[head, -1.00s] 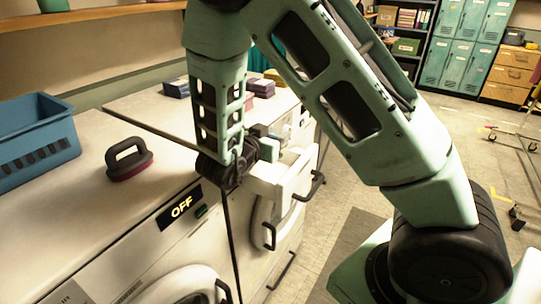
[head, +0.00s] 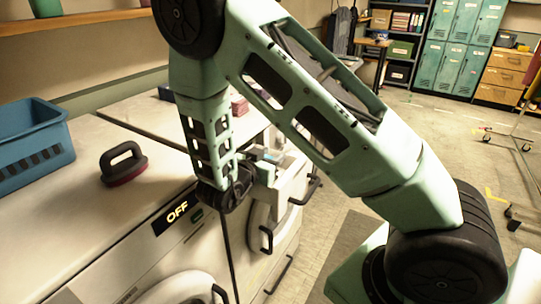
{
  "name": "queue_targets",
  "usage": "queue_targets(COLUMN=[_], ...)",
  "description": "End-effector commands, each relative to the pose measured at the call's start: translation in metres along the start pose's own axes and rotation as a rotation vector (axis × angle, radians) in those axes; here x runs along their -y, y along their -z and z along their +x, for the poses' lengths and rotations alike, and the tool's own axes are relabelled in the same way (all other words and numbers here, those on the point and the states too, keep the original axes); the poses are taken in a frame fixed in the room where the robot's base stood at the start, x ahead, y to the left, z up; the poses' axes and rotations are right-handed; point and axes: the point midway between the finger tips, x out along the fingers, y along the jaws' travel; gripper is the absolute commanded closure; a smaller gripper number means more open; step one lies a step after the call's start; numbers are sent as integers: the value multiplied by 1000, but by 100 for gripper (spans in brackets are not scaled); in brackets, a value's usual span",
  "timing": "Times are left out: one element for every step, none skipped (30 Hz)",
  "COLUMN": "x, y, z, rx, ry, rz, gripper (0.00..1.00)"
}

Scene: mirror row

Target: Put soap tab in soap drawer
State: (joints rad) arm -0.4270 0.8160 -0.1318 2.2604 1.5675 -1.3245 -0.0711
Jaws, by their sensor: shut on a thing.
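The soap drawer (head: 287,182) is a white box pulled out from the front of the right-hand washing machine, with a dark handle at its outer end. My gripper (head: 260,160) is at the inner end of the open drawer, low over its rim, with my dark wrist just to the left. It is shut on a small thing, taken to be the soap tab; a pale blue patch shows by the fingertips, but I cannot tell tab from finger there. The inside of the drawer is mostly hidden by its walls and my gripper.
A blue basket (head: 33,148) and a black-handled brush (head: 123,164) stand on the left machine, whose display (head: 177,211) reads OFF. Small boxes, one reddish (head: 239,106), lie on the right machine's top behind my arm. Open floor lies to the right.

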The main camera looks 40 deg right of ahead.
Motion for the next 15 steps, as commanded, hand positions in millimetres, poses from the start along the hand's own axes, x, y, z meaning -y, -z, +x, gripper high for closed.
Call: queue_targets(x=[0, 0, 0, 0, 0, 0, 0, 0, 0, 0, 0, 0, 0, 0, 0], y=[-2, -3, -4, -5, -5, -5, -4, -4, -4, -4, -4, -4, -4, -4, -4], z=[0, 0, 1, 1, 1, 1, 1, 1, 1, 1, 1, 1, 1, 1, 1], rx=[0, 0, 0, 0, 0, 0, 0, 0, 0, 0, 0, 0, 0, 0, 0], ry=[0, 0, 0, 0, 0, 0, 0, 0, 0, 0, 0, 0, 0, 0, 0], rz=[0, 0, 0, 0, 0, 1, 1, 1, 1, 1, 1, 1, 1, 1, 1], gripper=[84, 84, 84, 84, 84, 84, 84, 57, 46, 41, 41, 41, 41, 41, 41])
